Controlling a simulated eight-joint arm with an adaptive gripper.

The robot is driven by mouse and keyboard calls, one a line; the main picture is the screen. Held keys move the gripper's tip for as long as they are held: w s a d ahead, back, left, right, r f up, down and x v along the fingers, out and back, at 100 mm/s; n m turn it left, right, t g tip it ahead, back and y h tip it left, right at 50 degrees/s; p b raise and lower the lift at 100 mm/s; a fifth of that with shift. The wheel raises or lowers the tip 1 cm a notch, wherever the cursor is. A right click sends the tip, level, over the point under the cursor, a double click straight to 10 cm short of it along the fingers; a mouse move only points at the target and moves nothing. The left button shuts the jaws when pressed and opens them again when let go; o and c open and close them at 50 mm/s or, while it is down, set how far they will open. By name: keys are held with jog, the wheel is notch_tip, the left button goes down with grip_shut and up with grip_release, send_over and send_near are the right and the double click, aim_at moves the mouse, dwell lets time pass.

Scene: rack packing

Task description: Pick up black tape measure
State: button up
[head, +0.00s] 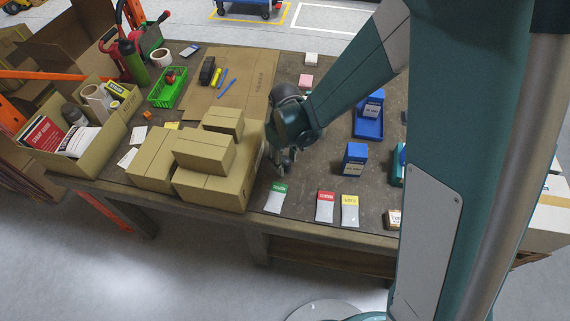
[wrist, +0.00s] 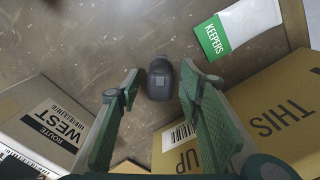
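A dark, rounded object that looks like the black tape measure (wrist: 160,82) lies on the brown table, between and just beyond my fingertips in the wrist view. My gripper (wrist: 160,78) is open, with a green-padded finger on each side of it and bare table showing in the gaps. In the head view my gripper (head: 284,165) points down at the table beside the stacked cardboard boxes. The tape measure cannot be made out there behind the gripper.
Stacked cardboard boxes (head: 213,184) stand close left of my gripper in the head view. A green-labelled KEEPERS bag (wrist: 240,28) lies nearby, with red (head: 325,206) and yellow (head: 350,210) labelled bags further right. A blue box (head: 354,160) stands to the right.

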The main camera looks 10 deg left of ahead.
aim_at(285, 159)
dwell(0.4)
jog(key=c, duration=1.1)
jog(key=shift+r, duration=0.2)
jog(key=shift+r+p, duration=0.8)
jog(key=shift+r, duration=4.05)
